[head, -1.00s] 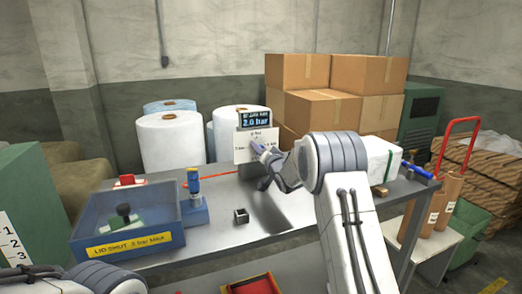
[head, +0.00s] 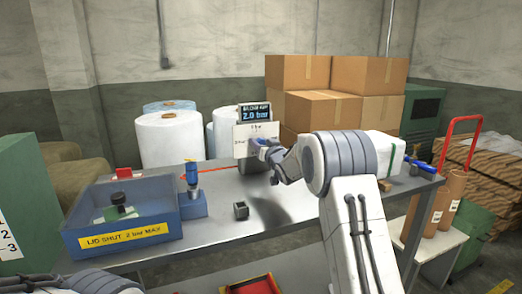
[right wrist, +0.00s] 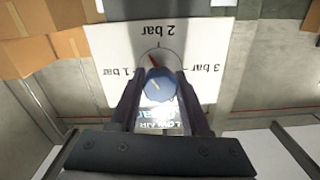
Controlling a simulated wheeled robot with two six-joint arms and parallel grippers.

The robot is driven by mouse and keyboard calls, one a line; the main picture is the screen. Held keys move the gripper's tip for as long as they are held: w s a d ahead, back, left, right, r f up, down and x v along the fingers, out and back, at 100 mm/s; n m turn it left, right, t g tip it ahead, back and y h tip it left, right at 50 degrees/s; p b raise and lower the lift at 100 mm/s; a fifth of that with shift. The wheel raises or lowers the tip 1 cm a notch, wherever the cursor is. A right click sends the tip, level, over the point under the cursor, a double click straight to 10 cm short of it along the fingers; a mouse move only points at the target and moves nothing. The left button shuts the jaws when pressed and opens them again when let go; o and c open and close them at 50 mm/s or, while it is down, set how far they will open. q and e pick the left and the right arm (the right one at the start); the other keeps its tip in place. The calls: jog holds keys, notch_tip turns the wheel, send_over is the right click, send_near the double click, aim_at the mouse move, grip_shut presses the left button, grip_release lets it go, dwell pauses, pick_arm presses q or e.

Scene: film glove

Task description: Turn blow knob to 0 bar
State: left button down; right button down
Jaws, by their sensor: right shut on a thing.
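The blow knob (right wrist: 160,86) is a blue round knob on a white dial plate (right wrist: 205,45). In the right wrist view the plate appears upside down, with 1 bar, 2 bar and 3 bar marks; a red pointer sits near 2 bar. My right gripper (right wrist: 158,78) is shut on the knob, a finger on each side. In the head view my right gripper (head: 262,150) covers most of the knob in front of the plate (head: 243,132). The display (head: 256,114) above reads 2.0 bar. My left gripper is out of view.
A blue box (head: 123,258) labelled "LID SHUT 2 bar MAX" stands on the left of the grey bench (head: 225,220). A blue valve unit (head: 193,190) and a small dark block (head: 240,210) stand between it and my right arm. Cardboard boxes (head: 297,73) are behind.

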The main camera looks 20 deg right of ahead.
jog(key=n+b, duration=0.5)
jog(key=n, duration=0.2)
jog(key=shift+f+b, duration=0.2)
jog(key=shift+b, duration=0.1)
jog(key=n+b, duration=0.2)
jog(key=n, duration=0.2)
jog(key=shift+b, duration=0.35)
jog(key=n+b, duration=0.2)
jog(key=n, duration=0.1)
jog(key=shift+a+n, duration=0.1)
jog(key=shift+n, duration=0.2)
jog(key=n+b, duration=0.2)
jog(key=n, duration=0.1)
jog(key=shift+n, duration=0.3)
jog(key=n+b, duration=0.2)
jog(key=n, duration=0.1)
jog(key=shift+f+n, duration=0.1)
jog(key=shift+n, duration=0.3)
jog(key=n+b, duration=0.2)
jog(key=n, duration=0.2)
jog(key=shift+n+b, duration=0.55)
jog(key=shift+n, duration=1.55)
